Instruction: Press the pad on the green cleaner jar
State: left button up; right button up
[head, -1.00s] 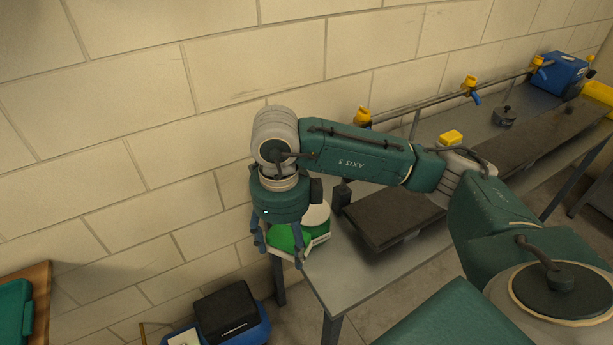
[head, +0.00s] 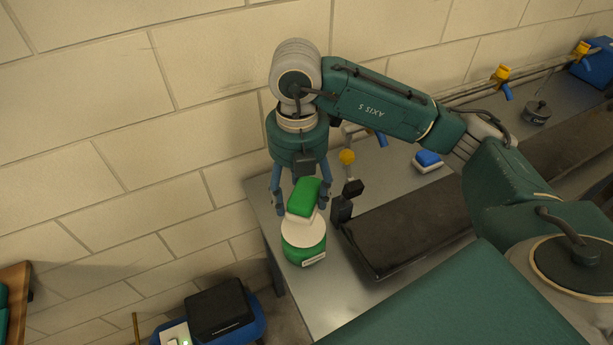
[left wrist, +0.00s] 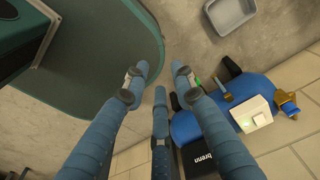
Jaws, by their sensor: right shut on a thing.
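The green cleaner jar (head: 304,252) with a white round lid (head: 303,232) stands upright near the left end of the metal bench. My right gripper (head: 301,207) points down just behind and above it, with blue fingers on both sides of a green pad with a white underside (head: 304,196). It is shut on this pad. The pad overlaps the back of the lid in the head view; I cannot tell whether they touch. My left gripper (left wrist: 160,75) shows only in the left wrist view, its fingers spread and empty, away from the jar.
A blue pad (head: 428,158) lies farther back on the bench (head: 330,316). A blue container with a black box (head: 219,309) stands below left. A grey tray (left wrist: 230,14) shows in the left wrist view.

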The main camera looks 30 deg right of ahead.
jog(key=shift+s+a+f, duration=0.1)
jog(key=shift+s+a, duration=0.4)
jog(key=shift+a, duration=0.15)
jog(key=shift+f+b, duration=0.75)
jog(key=shift+f, duration=0.1)
jog(key=shift+w+d+f+b, duration=0.15)
jog(key=shift+f+b, duration=0.15)
jog(key=shift+f, duration=0.25)
jog(key=shift+d+f+b, duration=0.1)
jog(key=shift+f+b, duration=0.2)
jog(key=shift+f, duration=0.2)
jog(key=shift+a+f+b, duration=0.1)
jog(key=shift+f+b, duration=0.4)
jog(key=shift+f, duration=0.3)
pick_arm(q)
jog(key=s+a+f, duration=0.3)
jog(key=f, duration=0.1)
jog(key=shift+s, duration=0.4)
jog(key=shift+w+f, duration=0.3)
jog(key=shift+w, duration=0.05)
pick_arm(e)
jog(key=shift+f, duration=0.3)
